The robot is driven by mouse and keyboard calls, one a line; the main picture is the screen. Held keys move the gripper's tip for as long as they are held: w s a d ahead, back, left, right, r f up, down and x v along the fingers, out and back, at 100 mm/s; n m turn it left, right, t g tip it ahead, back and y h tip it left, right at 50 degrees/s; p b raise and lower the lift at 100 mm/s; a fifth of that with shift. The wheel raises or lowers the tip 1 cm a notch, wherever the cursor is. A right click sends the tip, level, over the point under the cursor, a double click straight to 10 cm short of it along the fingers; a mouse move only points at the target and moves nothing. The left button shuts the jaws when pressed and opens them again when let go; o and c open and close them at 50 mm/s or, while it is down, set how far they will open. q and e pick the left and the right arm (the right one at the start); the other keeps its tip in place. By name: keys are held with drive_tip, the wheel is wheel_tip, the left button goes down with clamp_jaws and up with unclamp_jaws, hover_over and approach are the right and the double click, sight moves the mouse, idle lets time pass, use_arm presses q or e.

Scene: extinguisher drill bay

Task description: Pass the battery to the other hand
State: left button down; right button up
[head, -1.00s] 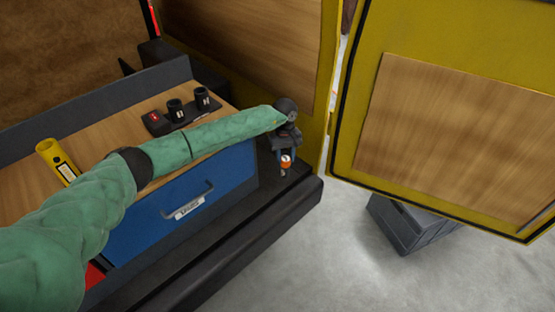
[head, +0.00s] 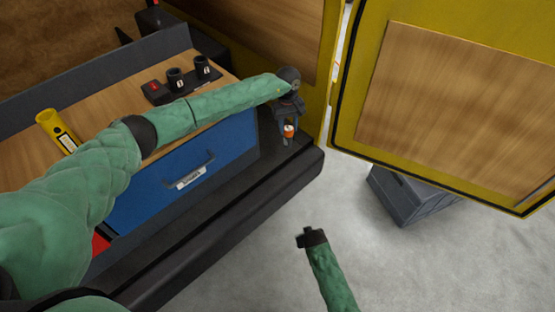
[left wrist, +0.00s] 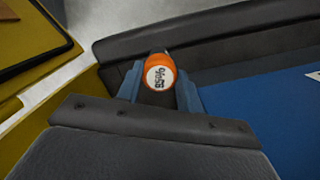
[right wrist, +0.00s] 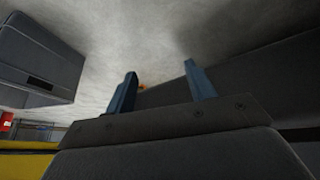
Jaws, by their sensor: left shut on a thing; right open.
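The battery (left wrist: 160,77) is a small cylinder with an orange, labelled end in the left wrist view. In the head view the battery (head: 289,130) is a small orange spot at my left gripper (head: 287,133). The left gripper is shut on it, above the black ledge beside the blue drawer. My right gripper (head: 303,238) is at the lower middle of the head view, over the floor, apart from the battery. In the right wrist view my right gripper (right wrist: 160,92) has its two fingers apart with nothing held between them. A tiny orange patch shows beyond them.
The blue drawer unit (head: 135,213) has a wooden top with a yellow tube (head: 57,130) and a black charger block (head: 156,92). The yellow door (head: 436,110) stands at right, with a grey crate (head: 412,197) below. The grey floor between is clear.

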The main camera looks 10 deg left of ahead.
drive_tip(key=w+a+r+n+t+h, duration=0.1)
drive_tip(key=w+a+r+n+t, duration=0.15)
drive_tip(key=w+a+r, duration=0.5)
drive_tip(key=n+t+h, duration=0.4)
drive_tip(key=n+t, duration=0.6)
drive_tip(key=n, duration=1.7)
approach(286, 138)
drive_tip(key=shift+m+g, duration=0.25)
drive_tip(key=x, duration=1.1)
drive_tip(key=shift+r, duration=0.15)
drive_tip(key=shift+c, duration=0.4)
